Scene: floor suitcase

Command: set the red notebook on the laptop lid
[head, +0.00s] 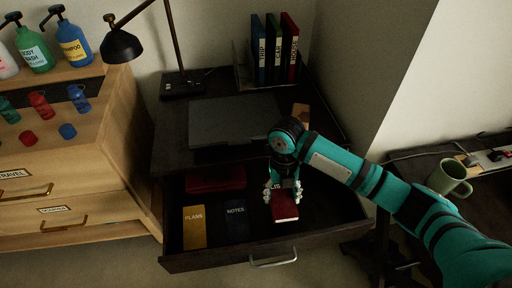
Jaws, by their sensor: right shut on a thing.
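The red notebook (285,208) is in the right part of the open drawer (210,262), or just above its floor; I cannot tell which. My right gripper (284,191) is shut on its far end from above and hides that end. The closed grey laptop (234,120) lies flat on the dark desk top, behind the drawer. Its lid looks bare, and my right wrist covers its right edge. My left gripper does not show.
The drawer also holds a yellow PLANS notebook (194,227), a dark NOTES notebook (236,222) and a dark red item (215,179). A black lamp (183,84) and upright binders (274,50) stand at the desk's back. A green mug (447,177) is at right.

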